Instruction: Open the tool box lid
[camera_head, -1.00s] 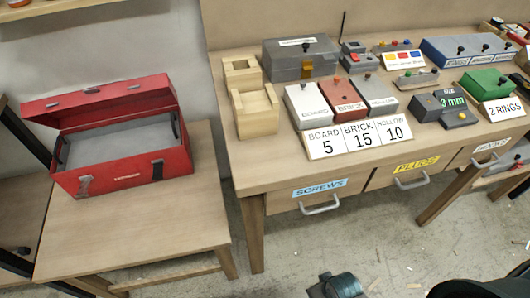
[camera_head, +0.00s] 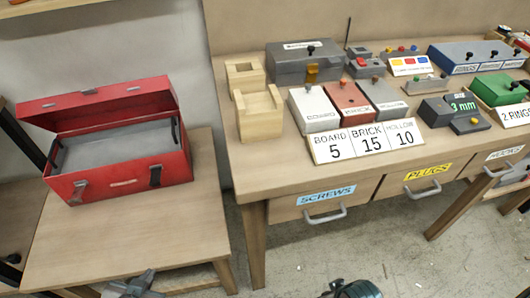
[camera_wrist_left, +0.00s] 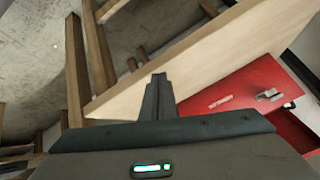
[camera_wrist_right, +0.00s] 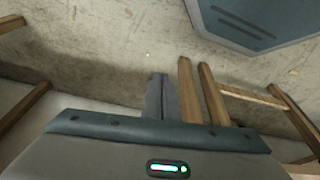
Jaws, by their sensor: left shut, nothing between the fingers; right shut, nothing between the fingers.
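The red tool box (camera_head: 120,182) stands on a small wooden table at the left. Its lid (camera_head: 95,105) is raised and tilted back, and the grey inside shows. My left gripper (camera_head: 132,284) is at the bottom left, near the table's front edge, below and apart from the box. It is shut and empty. Its fingers also show in the left wrist view (camera_wrist_left: 158,88), with part of the red box (camera_wrist_left: 225,95) to their right. My right gripper (camera_wrist_right: 160,88) is shut and empty in the right wrist view, over the floor.
A long wooden workbench (camera_head: 270,178) stands to the right, with a gap beside the small table (camera_head: 130,240). It bears labelled boxes, a wooden holder (camera_head: 257,115) and a grey case (camera_head: 303,62). Drawer handles (camera_head: 325,215) stick out at its front. The small table's front is bare.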

